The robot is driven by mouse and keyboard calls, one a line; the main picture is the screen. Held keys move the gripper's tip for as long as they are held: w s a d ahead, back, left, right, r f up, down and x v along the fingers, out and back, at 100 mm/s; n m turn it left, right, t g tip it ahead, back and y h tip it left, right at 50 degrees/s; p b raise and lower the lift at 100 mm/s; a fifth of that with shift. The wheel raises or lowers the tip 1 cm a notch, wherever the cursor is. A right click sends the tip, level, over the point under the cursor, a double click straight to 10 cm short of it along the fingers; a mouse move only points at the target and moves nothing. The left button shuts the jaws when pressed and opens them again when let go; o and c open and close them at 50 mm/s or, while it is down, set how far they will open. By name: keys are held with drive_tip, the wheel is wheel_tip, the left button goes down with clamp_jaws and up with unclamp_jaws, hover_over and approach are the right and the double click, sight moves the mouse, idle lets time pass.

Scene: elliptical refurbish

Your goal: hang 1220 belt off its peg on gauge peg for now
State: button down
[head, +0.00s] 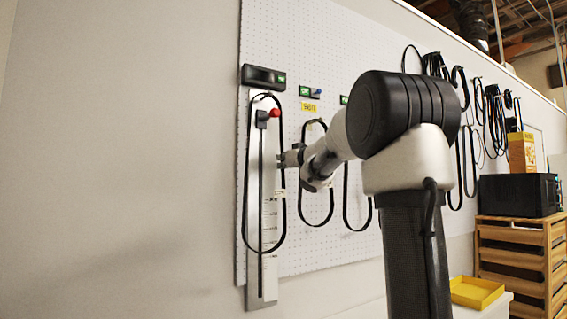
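A long black belt loop (247,160) with a small white tag hangs in front of the tall gauge plate (262,292) at the left end of the pegboard. Its top lies near the gauge head with the red knob (275,113). Two more black belts hang to its right, a middle one (301,205) and a farther one (346,205) partly behind my arm. The tag is too small to read, so I cannot tell which belt is 1220. My gripper (283,160) is at the right strand of the gauge belt; whether its fingers are shut on it is unclear.
Several black cables hang at the right. A yellow tray (476,291), wooden drawers (511,265) and a black microwave-like box (517,195) stand lower right. The left wall is bare.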

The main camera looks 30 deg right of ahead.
drive_tip(key=c, duration=1.6)
unclamp_jaws()
drive_tip(key=shift+o, duration=0.2)
